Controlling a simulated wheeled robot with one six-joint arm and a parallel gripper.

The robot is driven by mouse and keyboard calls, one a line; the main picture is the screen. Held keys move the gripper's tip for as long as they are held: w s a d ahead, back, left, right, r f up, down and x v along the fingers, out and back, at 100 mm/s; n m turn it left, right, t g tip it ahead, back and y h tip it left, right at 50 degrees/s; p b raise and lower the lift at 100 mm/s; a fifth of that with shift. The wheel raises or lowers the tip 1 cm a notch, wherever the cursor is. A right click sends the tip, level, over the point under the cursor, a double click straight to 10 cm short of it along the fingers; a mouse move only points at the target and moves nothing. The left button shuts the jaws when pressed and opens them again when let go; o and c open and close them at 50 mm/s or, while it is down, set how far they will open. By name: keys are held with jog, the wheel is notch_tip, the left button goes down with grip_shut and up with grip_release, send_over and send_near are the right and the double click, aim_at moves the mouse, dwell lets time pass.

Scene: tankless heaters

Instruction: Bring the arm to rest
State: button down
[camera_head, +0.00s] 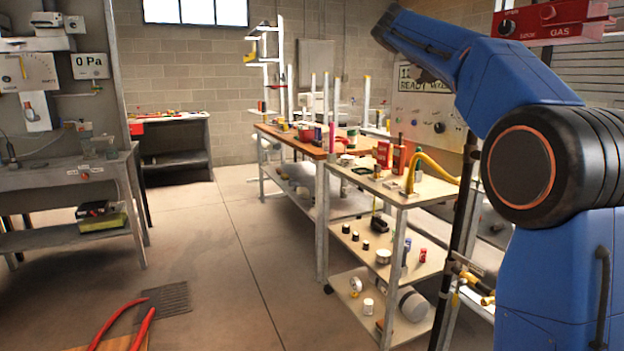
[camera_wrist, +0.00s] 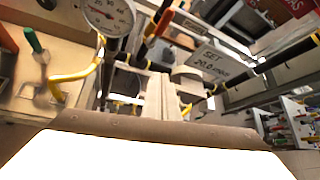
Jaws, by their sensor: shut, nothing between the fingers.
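My blue arm (camera_head: 545,150) fills the right side of the head view. It rises from the lower right, bends at a large dark joint, and its upper link slants up to the left. My gripper is not visible in the head view. In the wrist view, my gripper (camera_wrist: 165,92) shows as pale fingers close together at the centre, shut, with nothing held. The wide brown-edged, bright white surface below them hides the lower part of that view.
A tiered cart (camera_head: 425,190) with small items stands left of my arm. A red GAS box (camera_head: 550,22) is close above it. The wrist view shows a pressure gauge (camera_wrist: 108,14), yellow-banded pipes and a SET sign (camera_wrist: 222,62). Open floor (camera_head: 205,235) lies left.

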jog(key=s+a+f+m+t+y, duration=0.1)
jog(key=s+a+f+m+y, duration=0.2)
jog(key=s+f, duration=1)
jog(key=s+a+f+m+t+y, duration=0.1)
jog(key=s+a+f+m+y, duration=0.3)
jog(key=s+a+f+m, duration=0.4)
jog(key=s+a+f+m+t+y, duration=0.1)
jog(key=s+a+f+m+y, duration=0.3)
jog(key=s+f+m, duration=0.8)
jog(key=s+a+f, duration=0.1)
jog(key=s+f, duration=0.5)
jog(key=f, duration=0.6)
jog(key=shift+s+a+f+m+t, duration=0.15)
jog(key=shift+f+m+t, duration=0.15)
